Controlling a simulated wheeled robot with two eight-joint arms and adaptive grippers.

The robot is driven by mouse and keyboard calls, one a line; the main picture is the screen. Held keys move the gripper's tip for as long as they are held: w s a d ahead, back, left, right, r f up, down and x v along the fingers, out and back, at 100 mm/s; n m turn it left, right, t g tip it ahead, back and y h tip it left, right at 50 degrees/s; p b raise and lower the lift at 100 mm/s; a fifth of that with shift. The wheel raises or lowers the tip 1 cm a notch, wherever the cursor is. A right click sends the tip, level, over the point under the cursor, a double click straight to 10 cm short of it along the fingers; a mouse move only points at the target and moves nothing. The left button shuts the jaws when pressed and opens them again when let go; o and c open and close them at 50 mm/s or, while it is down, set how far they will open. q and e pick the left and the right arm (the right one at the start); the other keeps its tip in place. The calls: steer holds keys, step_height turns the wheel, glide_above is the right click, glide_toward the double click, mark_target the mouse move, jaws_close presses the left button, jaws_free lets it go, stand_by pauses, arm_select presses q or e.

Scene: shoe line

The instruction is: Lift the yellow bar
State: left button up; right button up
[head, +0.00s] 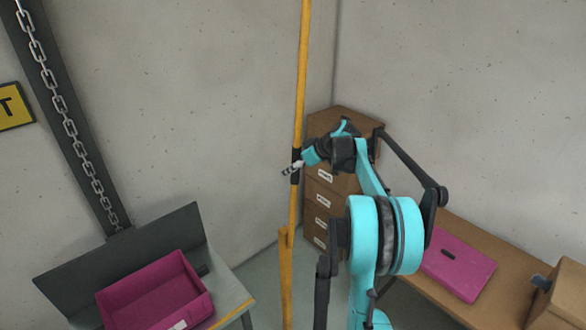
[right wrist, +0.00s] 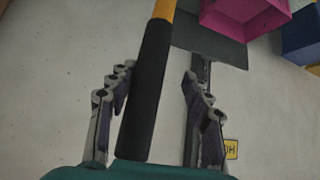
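The yellow bar (head: 301,75) stands nearly upright in the head view, running from the top edge down to a thicker yellow lower section (head: 286,270). It has a black grip section at my right gripper (head: 293,168). In the right wrist view the bar's black section (right wrist: 148,90) passes between the two fingers of the right gripper (right wrist: 157,82), with its yellow part (right wrist: 164,10) beyond. The fingers are apart. A clear gap shows on the right side of the bar; the left finger is close, and contact cannot be told. My left gripper is not in view.
A magenta bin (head: 155,295) sits on a grey table at lower left. Stacked brown boxes (head: 322,205) stand behind my right arm. A brown table (head: 470,235) at right carries a magenta case (head: 457,262) and a cardboard box (head: 562,300). A chain (head: 62,110) runs along a dark beam at left.

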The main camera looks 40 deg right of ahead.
steer(key=v, duration=1.2)
steer(key=shift+f, duration=0.1)
